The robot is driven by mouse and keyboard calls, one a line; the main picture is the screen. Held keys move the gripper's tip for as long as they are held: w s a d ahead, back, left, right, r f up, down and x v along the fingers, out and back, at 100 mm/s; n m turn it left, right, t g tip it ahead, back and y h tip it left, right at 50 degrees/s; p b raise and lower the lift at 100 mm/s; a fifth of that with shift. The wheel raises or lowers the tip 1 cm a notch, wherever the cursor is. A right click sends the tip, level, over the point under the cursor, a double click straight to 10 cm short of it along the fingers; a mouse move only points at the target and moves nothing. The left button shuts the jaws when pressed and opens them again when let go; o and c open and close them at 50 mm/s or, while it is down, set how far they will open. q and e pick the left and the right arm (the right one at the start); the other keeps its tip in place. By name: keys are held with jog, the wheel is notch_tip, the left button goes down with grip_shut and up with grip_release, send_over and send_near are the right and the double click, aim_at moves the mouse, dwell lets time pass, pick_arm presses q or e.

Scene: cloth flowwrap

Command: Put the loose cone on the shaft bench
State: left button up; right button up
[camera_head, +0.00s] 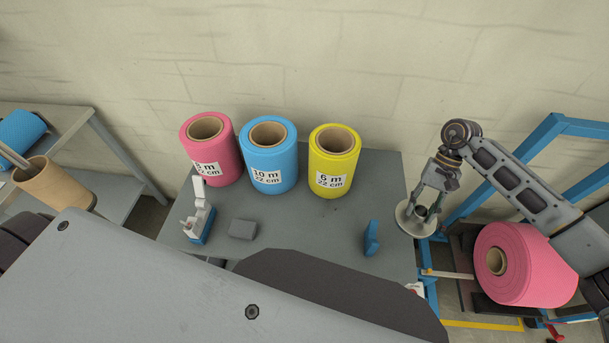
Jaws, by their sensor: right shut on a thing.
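My right gripper (429,198) points down beyond the right edge of the grey table and is shut on the loose cone (407,219). The cone is a pale grey round flange with a narrower hub between the fingers; it is held in the air, and its underside is hidden. I cannot tell for sure which surface is the shaft bench; a grey table (318,222) stands in the middle and a grey bench (97,165) at the left. My left gripper is not in view.
Pink (222,167), blue (268,177) and yellow (332,183) rolls stand on the table, with a white-blue tool (202,219), a grey block (243,229) and a blue piece (371,238). A blue frame (535,143) and another pink roll (527,262) are at the right.

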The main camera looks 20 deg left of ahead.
aim_at(404, 212)
jog(key=shift+w+a+r+m+y+b, duration=0.4)
jog(key=shift+w+a+m+y, duration=0.35)
jog(key=shift+m, duration=0.25)
jog(key=shift+w+a+r+m+t, duration=0.3)
jog(key=shift+a+r+m, duration=0.1)
jog(key=shift+m, duration=0.3)
jog(key=m, duration=0.1)
jog(key=w+a+r+m+y+b, duration=0.1)
jog(key=shift+w+r+m+t+y, duration=0.2)
jog(key=shift+r+m+t+y, duration=0.05)
jog(key=shift+m+t, duration=0.15)
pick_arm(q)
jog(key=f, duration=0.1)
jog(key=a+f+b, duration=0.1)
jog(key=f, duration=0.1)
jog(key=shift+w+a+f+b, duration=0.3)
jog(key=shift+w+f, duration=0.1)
pick_arm(e)
jog(key=w+a+m+t, duration=0.1)
jog(key=m+t, duration=0.1)
jog(key=m, duration=0.2)
jog(key=w+a+m+t+y, duration=0.1)
jog(key=w+m+t, duration=0.1)
jog(key=m, duration=0.2)
jog(key=w+a+f+m+t, duration=0.1)
jog(key=m+t, duration=0.1)
jog(key=m, duration=0.2)
jog(key=shift+w+y, duration=0.2)
jog(key=shift+y, duration=0.2)
